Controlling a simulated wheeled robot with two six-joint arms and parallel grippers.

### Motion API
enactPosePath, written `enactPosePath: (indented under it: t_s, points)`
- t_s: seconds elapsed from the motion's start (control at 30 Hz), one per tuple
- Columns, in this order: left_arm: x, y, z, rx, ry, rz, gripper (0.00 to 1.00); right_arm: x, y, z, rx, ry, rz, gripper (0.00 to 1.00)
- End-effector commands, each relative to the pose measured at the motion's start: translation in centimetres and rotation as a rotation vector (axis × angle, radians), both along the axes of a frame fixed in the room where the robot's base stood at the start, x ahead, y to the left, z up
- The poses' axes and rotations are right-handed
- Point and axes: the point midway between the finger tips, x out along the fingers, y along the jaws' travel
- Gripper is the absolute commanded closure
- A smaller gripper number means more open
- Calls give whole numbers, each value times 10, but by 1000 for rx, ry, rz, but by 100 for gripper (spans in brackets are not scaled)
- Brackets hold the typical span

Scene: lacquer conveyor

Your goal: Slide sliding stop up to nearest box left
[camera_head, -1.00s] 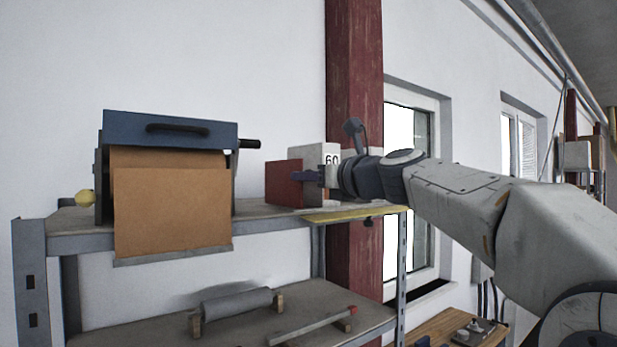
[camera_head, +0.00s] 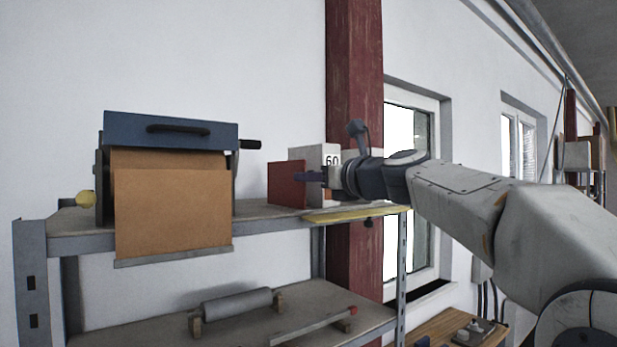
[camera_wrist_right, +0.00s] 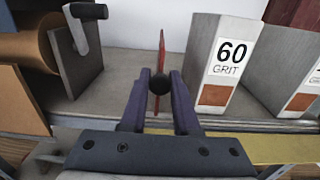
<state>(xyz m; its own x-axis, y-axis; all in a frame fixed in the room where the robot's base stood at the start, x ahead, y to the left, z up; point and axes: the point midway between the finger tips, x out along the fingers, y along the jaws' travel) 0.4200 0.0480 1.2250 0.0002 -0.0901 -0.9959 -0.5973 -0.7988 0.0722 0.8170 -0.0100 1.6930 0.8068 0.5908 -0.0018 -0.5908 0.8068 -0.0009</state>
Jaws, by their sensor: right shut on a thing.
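The sliding stop is an upright red plate (camera_head: 287,185) on the upper shelf, and it shows edge-on in the right wrist view (camera_wrist_right: 162,50). A dark round knob (camera_wrist_right: 159,84) stands in front of it. My right gripper (camera_head: 325,176) is shut on this knob, with a finger on each side in the right wrist view (camera_wrist_right: 159,88). The nearest box, a grey one marked 60 GRIT (camera_wrist_right: 220,65), stands just right of the stop with a narrow gap between them. It is partly hidden behind the plate and gripper in the head view (camera_head: 330,153). My left gripper is not in view.
A second box (camera_wrist_right: 290,75) stands right of the first. A yellow strip (camera_head: 350,213) runs along the shelf's front edge. A machine with brown paper (camera_head: 172,210) stands at the shelf's left, with bare shelf between it and the stop.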

Motion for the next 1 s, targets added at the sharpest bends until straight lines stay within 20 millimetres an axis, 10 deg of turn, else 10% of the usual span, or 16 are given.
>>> enactPosePath:
  t_s: [0.23,0.6,0.63,0.7,1.0]
  points:
    - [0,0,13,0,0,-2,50,29,-40,3,2,0,-9,100]
    - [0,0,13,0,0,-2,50,32,-45,1,2,-2,-5,100]
    - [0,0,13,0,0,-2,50,32,-45,1,2,-2,-5,63]
    - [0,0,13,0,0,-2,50,32,-45,1,2,-2,-4,41]
    - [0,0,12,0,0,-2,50,32,-45,1,1,-2,-4,41]
